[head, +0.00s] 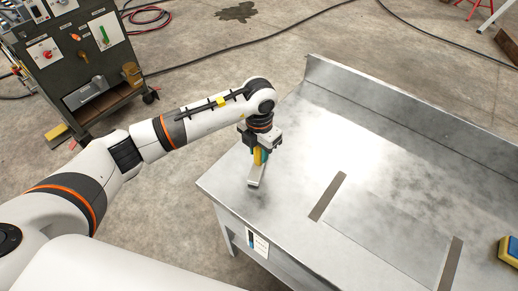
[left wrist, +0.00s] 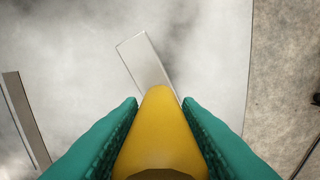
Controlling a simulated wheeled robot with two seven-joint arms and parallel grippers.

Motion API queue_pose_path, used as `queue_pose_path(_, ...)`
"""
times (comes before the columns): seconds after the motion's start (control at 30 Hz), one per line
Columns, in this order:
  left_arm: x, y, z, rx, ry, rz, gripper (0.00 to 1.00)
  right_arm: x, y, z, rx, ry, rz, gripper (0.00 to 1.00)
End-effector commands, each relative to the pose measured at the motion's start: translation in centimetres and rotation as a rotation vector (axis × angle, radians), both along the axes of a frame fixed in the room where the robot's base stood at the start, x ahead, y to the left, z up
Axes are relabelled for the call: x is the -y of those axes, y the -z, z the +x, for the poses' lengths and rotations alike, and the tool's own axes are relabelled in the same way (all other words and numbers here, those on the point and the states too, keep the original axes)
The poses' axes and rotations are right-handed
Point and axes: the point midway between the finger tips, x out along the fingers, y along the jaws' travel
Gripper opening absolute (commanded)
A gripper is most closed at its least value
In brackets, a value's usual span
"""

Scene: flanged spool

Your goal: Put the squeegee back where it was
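The squeegee has a yellow handle (left wrist: 160,130) and a pale grey head (head: 256,176). My left gripper (head: 261,155) is over the left end of the metal table and points down. Its green fingers lie along both sides of the handle, shut on it. In the left wrist view the squeegee's head (left wrist: 142,58) extends beyond the handle, slanting up to the left over the metal top. I cannot tell whether the head touches the table. My right gripper is not in view.
The metal table (head: 300,140) has a raised back edge. Two dark strips (head: 327,196) (head: 449,263) lie on it with bare metal between. A yellow and blue object (head: 509,250) sits at the right edge. A dark tool cart (head: 85,65) stands on the floor at upper left.

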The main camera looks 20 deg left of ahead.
Motion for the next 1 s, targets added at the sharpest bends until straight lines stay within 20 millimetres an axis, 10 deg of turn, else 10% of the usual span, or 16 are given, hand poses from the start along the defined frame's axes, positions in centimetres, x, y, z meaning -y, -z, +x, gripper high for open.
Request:
queue_pose_path(0.5,0.0,-0.9,0.1,0.004,0.0,-0.002,0.49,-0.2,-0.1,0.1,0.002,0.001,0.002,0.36)
queue_pose_path(1.0,0.0,-10.6,0.1,0.005,0.0,-0.001,0.49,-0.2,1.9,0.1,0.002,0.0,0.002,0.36)
